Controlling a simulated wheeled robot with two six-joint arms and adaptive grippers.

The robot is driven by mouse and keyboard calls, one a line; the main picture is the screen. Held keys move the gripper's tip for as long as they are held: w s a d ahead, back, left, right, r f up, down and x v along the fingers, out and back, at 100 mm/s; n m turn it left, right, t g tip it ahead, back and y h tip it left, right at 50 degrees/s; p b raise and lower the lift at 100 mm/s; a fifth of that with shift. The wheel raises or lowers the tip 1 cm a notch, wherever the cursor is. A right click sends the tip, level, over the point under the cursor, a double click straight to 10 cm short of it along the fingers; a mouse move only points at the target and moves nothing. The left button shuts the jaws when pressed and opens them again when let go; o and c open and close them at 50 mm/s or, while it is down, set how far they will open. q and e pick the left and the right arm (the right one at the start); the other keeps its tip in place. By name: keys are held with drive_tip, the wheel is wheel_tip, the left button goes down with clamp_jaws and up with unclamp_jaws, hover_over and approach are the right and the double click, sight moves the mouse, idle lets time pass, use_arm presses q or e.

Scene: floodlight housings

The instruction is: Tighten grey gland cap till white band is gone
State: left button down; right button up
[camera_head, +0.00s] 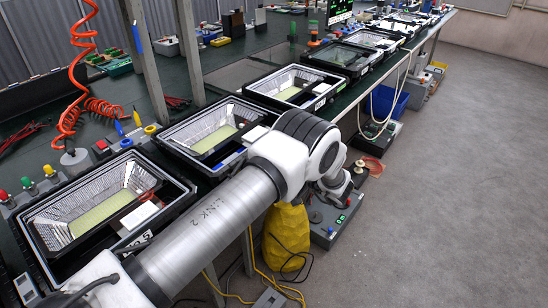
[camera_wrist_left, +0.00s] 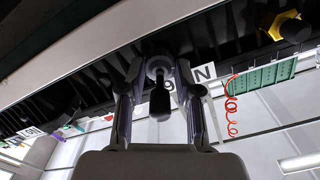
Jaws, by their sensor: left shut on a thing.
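In the left wrist view, the grey gland cap (camera_wrist_left: 158,64) sits at the dark finned underside of a housing. A short dark cable stub (camera_wrist_left: 160,102) comes out of it toward the camera. My left gripper (camera_wrist_left: 160,74) has a finger on each side of the cap and is shut on it. I cannot make out a white band; the fingertips and stub hide part of the cap. In the head view, my left arm comes in from the lower left and its gripper is hidden behind the arm. My right gripper is not in view.
Several floodlight housings (camera_head: 187,146) stand in a row along the green bench, which runs to the upper right. A yellow bag (camera_head: 287,238) and a grey box with a green display (camera_head: 338,222) are below the arm. The grey floor (camera_head: 465,180) at right is clear.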

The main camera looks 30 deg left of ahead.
use_arm(q)
drive_tip(key=m, duration=0.3)
drive_tip(key=shift+w+r+m, duration=0.1)
drive_tip(key=shift+m, duration=0.3)
drive_tip(key=m, duration=0.7)
drive_tip(key=shift+m+p, duration=0.35)
drive_tip(key=shift+m, duration=1.65)
drive_tip(key=c, duration=0.8)
unclamp_jaws()
drive_tip(key=shift+d, duration=0.1)
